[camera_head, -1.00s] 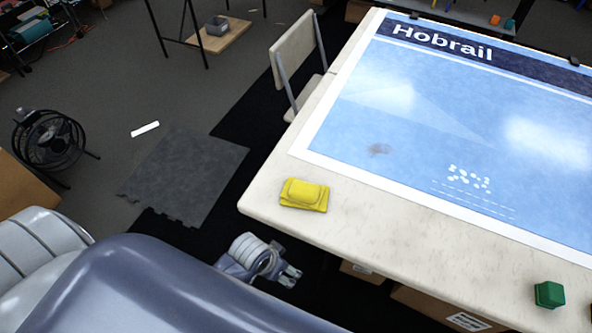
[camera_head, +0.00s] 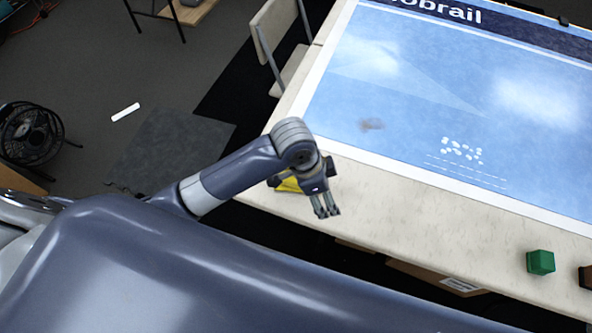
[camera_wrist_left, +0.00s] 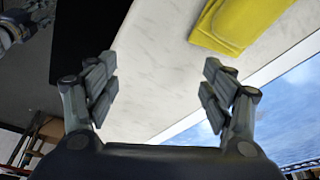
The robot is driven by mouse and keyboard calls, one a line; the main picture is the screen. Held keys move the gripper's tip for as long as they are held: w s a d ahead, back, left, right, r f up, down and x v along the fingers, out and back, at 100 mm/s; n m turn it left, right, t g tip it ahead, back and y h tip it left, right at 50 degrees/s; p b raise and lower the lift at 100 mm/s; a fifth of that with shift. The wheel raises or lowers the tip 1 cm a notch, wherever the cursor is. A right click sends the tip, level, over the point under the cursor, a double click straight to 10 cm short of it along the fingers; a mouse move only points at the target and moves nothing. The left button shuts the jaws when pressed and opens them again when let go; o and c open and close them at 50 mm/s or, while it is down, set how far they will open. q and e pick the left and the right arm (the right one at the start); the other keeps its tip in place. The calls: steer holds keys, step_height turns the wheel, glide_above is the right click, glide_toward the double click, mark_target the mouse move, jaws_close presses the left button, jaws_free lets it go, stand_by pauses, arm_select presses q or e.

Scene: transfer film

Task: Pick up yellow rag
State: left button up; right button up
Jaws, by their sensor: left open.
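The yellow rag (camera_head: 288,185) lies folded near the table's front left corner. In the head view my left gripper and wrist hide most of it. My left gripper (camera_head: 326,205) is over the table edge, just right of the rag, with its fingers pointing down. In the left wrist view the fingers of my left gripper (camera_wrist_left: 160,95) are spread apart with nothing between them. The rag (camera_wrist_left: 240,22) shows there at the top right, beyond the right finger and apart from it. My right gripper is not identifiable in the head view.
The white table (camera_head: 440,208) carries a large blue printed sheet (camera_head: 420,110). A green block (camera_head: 540,262) stands near the front edge at right, with a dark brown object (camera_head: 586,277) beside it. A chair (camera_head: 278,40) stands at the table's left side.

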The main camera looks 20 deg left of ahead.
arm_select(q)
steer(key=w+a+r+m+y, duration=0.1)
steer(key=a, duration=0.1)
steer(key=w+a+r+m+g+y, duration=0.1)
steer(key=w+a+r, duration=0.1)
steer(key=a, duration=0.1)
steer(key=w+a+r+m+y, duration=0.1)
steer(key=w+a, duration=0.1)
steer(key=shift+w+a+r+m+g, duration=0.2)
steer(key=shift+a+m+g, duration=0.1)
steer(key=shift+m, duration=0.1)
steer(key=f, duration=0.5)
steer(key=shift+w+a+p, duration=0.1)
steer(key=shift+a+p, duration=0.2)
steer(key=shift+p, duration=0.05)
steer(key=shift+a+f, duration=0.1)
steer(key=shift+f, duration=0.45)
steer(key=shift+w+a+f+p, duration=0.15)
steer(key=shift+f+p, duration=0.15)
steer(key=shift+f, duration=0.8)
steer(key=shift+a+f+p, duration=0.1)
steer(key=shift+f+p, duration=0.15)
steer(key=shift+f, duration=0.85)
arm_select(e)
steer(key=shift+w+a+r, duration=0.6)
steer(key=shift+w+r, duration=0.15)
steer(key=shift+r, duration=0.2)
arm_select(q)
steer(key=c, duration=1.1)
